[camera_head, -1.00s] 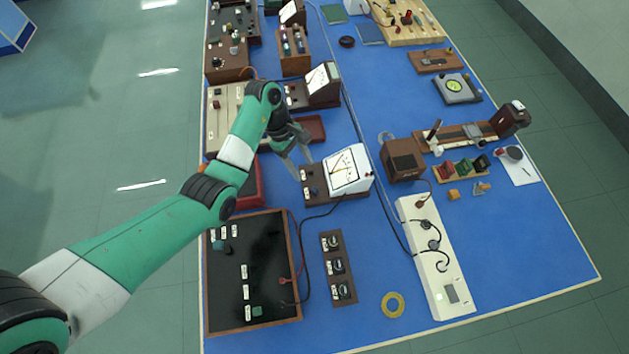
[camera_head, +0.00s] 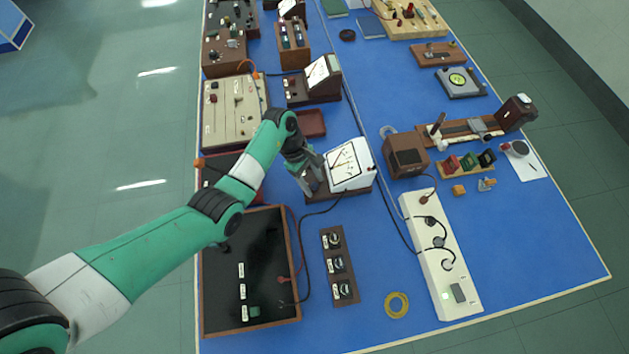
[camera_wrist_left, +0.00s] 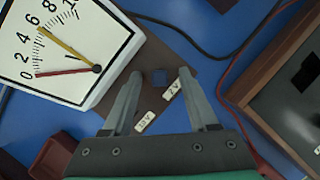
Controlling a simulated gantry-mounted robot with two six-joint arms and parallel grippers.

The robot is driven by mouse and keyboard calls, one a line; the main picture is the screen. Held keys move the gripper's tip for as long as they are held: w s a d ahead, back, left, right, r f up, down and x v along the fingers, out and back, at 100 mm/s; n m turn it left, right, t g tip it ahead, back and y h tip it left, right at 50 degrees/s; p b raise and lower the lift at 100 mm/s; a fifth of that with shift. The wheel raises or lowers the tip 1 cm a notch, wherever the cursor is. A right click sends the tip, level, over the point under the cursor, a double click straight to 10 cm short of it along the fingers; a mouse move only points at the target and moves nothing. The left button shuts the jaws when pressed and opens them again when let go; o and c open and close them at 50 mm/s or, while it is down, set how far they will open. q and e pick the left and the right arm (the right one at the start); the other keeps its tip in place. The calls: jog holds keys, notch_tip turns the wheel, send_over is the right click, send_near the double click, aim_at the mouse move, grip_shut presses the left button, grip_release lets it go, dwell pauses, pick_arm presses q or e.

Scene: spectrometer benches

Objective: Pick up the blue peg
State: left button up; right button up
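A small dark blue square, which looks like the blue peg's top (camera_wrist_left: 158,77), shows in the left wrist view on the brown base (camera_wrist_left: 188,50) of the white meter. My left gripper (camera_wrist_left: 159,76) is open, with one finger on each side of the blue square and a gap to each. In the head view my left gripper (camera_head: 312,186) is over the left end of the meter's base, and I cannot make out the peg there. How far the fingertips are above the base is hard to tell. My right gripper is not in view.
The white meter (camera_head: 350,160) stands right beside the gripper. Labels (camera_wrist_left: 172,91) lie on its base. A black panel (camera_head: 225,285) with a wooden rim, a strip of knobs (camera_head: 337,265) and cables are nearby.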

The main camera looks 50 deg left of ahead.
aim_at(313, 183)
pick_arm(q)
grip_shut()
jog(key=shift+r, duration=0.15)
jog(key=shift+r, duration=0.3)
notch_tip(313, 183, up, 3)
jog(key=shift+f+p, duration=0.2)
jog(key=shift+p, duration=0.75)
jog(key=s+d+r+p, duration=0.3)
jog(key=s+r+p, duration=0.6)
jog(key=s+p, duration=0.3)
jog(key=shift+s+r+p, duration=0.3)
jog(key=shift+s, duration=0.55)
